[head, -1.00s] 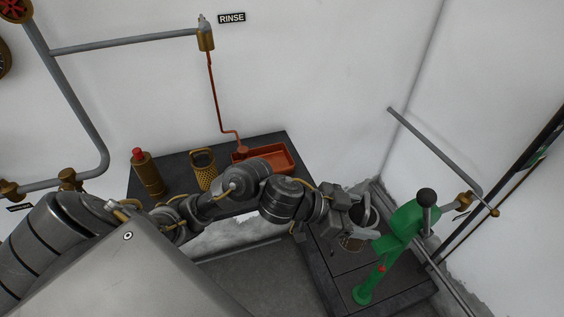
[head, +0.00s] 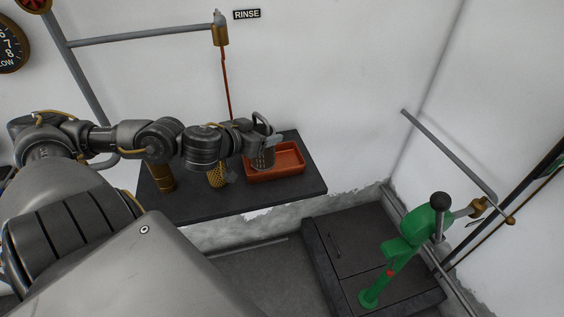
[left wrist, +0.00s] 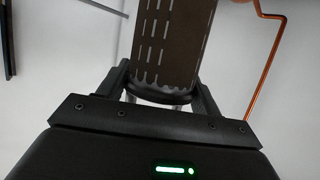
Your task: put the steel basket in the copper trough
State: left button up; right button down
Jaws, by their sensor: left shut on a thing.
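The steel basket (head: 263,158), a dark grey can-like vessel with a looped handle, hangs from my left gripper (head: 262,138). It overlaps the left part of the copper trough (head: 290,172), an orange-brown open tray on the dark bench. I cannot tell whether the basket is over or inside the trough, or touches it. In the left wrist view the slotted basket wall (left wrist: 172,40) fills the space beyond my left fingers (left wrist: 163,95), which are shut on it. The trough is not clear there. My right gripper is not in view.
A brass mesh basket (head: 216,177) and a brass canister (head: 162,178) stand on the bench (head: 230,206) left of the trough, partly behind my arm. A thin red pipe (head: 227,85) comes down behind the trough. A green pump-like stand (head: 405,247) is on the dark platform at right.

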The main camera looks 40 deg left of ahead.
pick_arm(q)
jog(key=shift+a+r, duration=0.1)
jog(key=shift+r, duration=0.25)
jog(key=shift+w+a+f, duration=0.1)
jog(key=shift+w+a, duration=0.1)
jog(key=shift+w, duration=0.2)
jog(key=w+a+f, duration=0.3)
jog(key=w+f, duration=0.6)
jog(key=w, duration=0.3)
jog(key=shift+w+a+f, duration=0.2)
jog(key=shift+w, duration=0.05)
notch_tip(320, 180, down, 4)
jog(key=shift+w+a+r, duration=0.1)
jog(key=shift+w+r, duration=0.05)
jog(key=shift+r, duration=0.1)
jog(key=shift+f, duration=0.15)
